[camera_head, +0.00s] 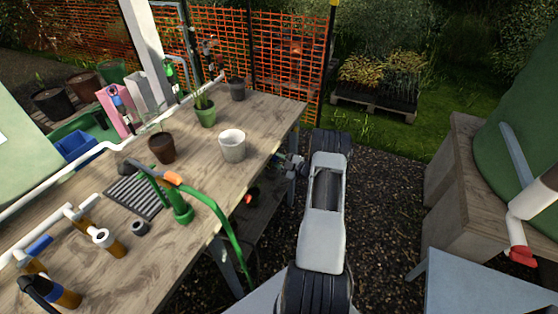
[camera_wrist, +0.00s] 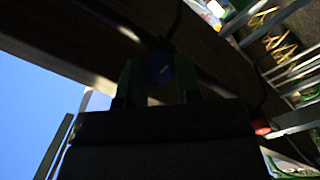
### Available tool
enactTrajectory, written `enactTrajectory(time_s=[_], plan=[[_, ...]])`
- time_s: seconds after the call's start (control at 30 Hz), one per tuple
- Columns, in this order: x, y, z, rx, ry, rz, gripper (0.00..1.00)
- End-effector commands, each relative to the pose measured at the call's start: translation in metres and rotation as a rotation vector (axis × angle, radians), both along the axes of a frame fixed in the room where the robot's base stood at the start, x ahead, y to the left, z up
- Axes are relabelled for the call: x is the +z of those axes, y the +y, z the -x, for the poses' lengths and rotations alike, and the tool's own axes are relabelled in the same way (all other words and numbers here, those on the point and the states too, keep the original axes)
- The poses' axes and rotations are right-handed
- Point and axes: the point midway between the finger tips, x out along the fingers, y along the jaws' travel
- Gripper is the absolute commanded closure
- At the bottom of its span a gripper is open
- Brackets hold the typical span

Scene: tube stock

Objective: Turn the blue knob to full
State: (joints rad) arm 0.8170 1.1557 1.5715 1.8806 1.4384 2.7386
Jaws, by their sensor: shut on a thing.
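The blue knob (camera_wrist: 159,68) shows in the dark wrist view, with a small pale mark on its face. It sits between the two fingers of my gripper (camera_wrist: 157,79), which is shut on it. Behind the knob runs a dark beam (camera_wrist: 85,45). In the head view my gripper (camera_head: 290,163) is at the right edge of the wooden bench (camera_head: 265,112), near a bench leg. The knob cannot be made out there. The mark's exact angle is hard to read in the dark.
On the bench stand a white pot (camera_head: 232,146), a brown pot (camera_head: 161,148), a green plant pot (camera_head: 205,114) and a green hose (camera_head: 222,222) that hangs over the front edge. A grey table (camera_head: 485,285) and a wooden box (camera_head: 450,180) stand right. Dark gravel lies between.

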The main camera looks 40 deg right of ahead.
Motion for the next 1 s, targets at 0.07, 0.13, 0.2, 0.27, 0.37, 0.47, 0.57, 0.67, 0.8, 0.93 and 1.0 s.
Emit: enactTrajectory(time_s=[0.07,0.13,0.2,0.27,0.37,0.47,0.57,0.67,0.8,0.93,1.0], plan=[[-0.0001,-0.0001,0.0,-0.001,0.007,-0.011,0.92],[-0.0002,-0.0001,0.0,-0.001,0.01,-0.018,0.92],[-0.0002,-0.0001,0.0,-0.001,0.013,-0.024,0.92],[-0.0004,-0.0001,0.0,-0.001,0.014,-0.026,0.92],[-0.0004,-0.0001,0.0001,-0.001,0.014,-0.027,0.92],[-0.0004,-0.0001,0.0001,-0.001,0.014,-0.027,0.92],[-0.0002,-0.0001,0.0001,-0.001,0.014,-0.027,0.92],[-0.0002,-0.0001,0.0001,-0.001,0.014,-0.026,0.61],[-0.0001,0.0,0.0001,-0.001,0.014,-0.026,0.48],[-0.0001,-0.0001,0.0001,-0.001,0.013,-0.025,0.43],[-0.0001,-0.0001,0.0001,-0.001,0.013,-0.025,0.43]])
